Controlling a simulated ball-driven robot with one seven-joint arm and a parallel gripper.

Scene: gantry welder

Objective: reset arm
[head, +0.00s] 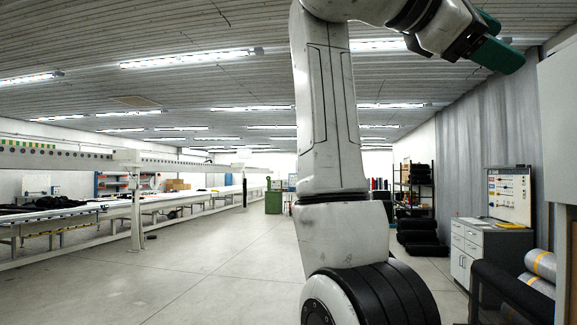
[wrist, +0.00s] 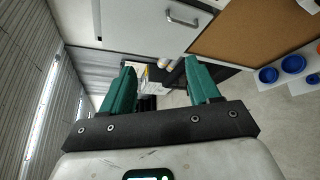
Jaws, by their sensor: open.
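My gripper (head: 497,38) is at the top right of the head view, raised high, with green fingers at the end of my bent arm. In the wrist view my gripper (wrist: 160,82) shows two green fingers spread apart with nothing between them. It is open and empty. My arm stands upright through the middle of the head view and bends right at the top. It hides part of the room behind it.
A long gantry table (head: 90,208) runs along the left. A grey drawer cabinet (head: 488,250), a tool board (head: 509,192) and rolls (head: 541,265) stand at right. Black shelving (head: 414,188) and a green bin (head: 273,202) are farther back. The floor (head: 220,270) left of centre is clear.

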